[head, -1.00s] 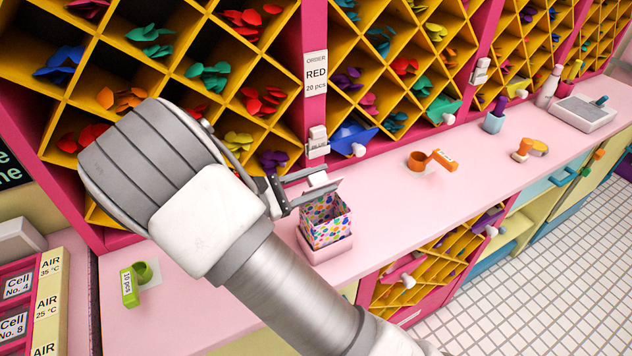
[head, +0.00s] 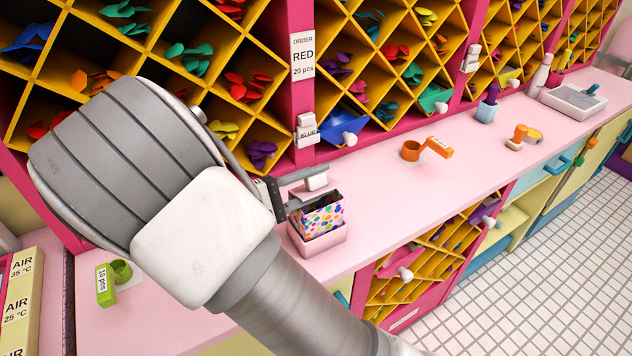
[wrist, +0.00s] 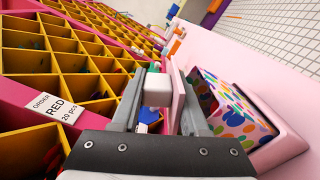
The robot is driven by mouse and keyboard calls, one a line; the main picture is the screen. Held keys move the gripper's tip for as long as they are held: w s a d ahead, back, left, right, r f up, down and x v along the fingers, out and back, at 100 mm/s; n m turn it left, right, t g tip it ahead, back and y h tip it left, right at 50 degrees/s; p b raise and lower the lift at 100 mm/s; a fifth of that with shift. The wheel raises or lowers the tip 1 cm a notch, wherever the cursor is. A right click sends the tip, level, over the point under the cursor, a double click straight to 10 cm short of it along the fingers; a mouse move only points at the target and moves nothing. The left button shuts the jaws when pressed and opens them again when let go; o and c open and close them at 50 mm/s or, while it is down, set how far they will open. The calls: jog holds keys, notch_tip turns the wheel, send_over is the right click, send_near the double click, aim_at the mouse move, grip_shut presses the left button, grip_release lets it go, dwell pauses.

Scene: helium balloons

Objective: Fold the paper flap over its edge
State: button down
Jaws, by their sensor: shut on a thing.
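A paper bag (head: 320,218) with coloured dots stands upright in a pink holder (head: 318,242) on the counter. It also shows at the right of the wrist view (wrist: 232,108). My gripper (head: 318,186) is at the bag's top, its fingers reaching across the rear side. In the wrist view, my gripper (wrist: 160,85) is shut on a white block (wrist: 157,89) with a thin pink panel (wrist: 178,95) beside it. The panel may be the paper flap; where it joins the bag is hidden. The far side of the bag is hidden too.
Yellow cubbies (head: 190,75) with balloons rise behind the counter. The counter (head: 370,185) right of the bag is clear.

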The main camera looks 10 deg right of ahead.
dwell(0.5)
jog(key=c, duration=0.5)
grip_release()
jog(key=shift+r, duration=0.1)
